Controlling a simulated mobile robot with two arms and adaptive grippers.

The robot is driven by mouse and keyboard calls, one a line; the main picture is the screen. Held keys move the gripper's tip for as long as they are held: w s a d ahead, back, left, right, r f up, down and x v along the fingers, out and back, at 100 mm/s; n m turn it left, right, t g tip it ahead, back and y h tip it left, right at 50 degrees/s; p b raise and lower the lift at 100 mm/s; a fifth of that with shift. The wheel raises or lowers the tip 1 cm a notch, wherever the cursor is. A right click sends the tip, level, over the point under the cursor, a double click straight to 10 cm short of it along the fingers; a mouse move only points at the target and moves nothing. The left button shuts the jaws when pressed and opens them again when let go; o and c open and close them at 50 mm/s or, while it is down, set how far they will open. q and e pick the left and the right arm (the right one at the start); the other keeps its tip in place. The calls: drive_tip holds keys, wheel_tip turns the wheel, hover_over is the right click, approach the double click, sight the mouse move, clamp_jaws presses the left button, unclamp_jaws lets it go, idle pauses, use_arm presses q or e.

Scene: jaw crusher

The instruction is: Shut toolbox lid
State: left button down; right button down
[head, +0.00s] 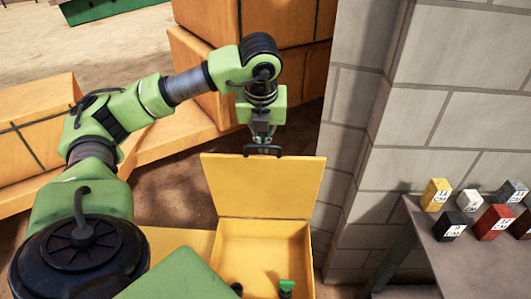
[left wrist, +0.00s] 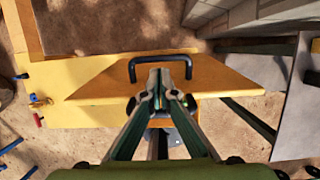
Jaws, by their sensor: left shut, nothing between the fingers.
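The yellow toolbox (head: 235,250) stands open in the head view, with its lid (head: 262,188) raised roughly upright at the back. A dark handle (head: 262,150) sits on the lid's top edge. My left gripper (head: 263,143) is shut and empty, pointing down at the handle. In the left wrist view the closed fingertips (left wrist: 160,75) are beside the black handle (left wrist: 160,58), over the lid (left wrist: 220,78). I cannot tell whether they touch it. A green-topped item (head: 286,286) lies inside the box. My right gripper is not in view.
Orange crates (head: 200,80) stand behind the arm. A grey block wall (head: 360,150) rises close to the right of the toolbox. A table (head: 440,260) at right holds several coloured blocks (head: 495,222). Small tools (left wrist: 40,101) lie at left in the wrist view.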

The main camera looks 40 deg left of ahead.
use_arm(q)
drive_tip(key=shift+s+d+f, duration=0.1)
drive_tip(key=shift+s+d, duration=0.3)
drive_tip(key=shift+s, duration=0.2)
wheel_tip(320, 180, up, 6)
drive_tip(key=p, duration=0.3)
drive_tip(key=shift+p, duration=0.3)
drive_tip(key=shift+w, duration=0.1)
idle(1.2)
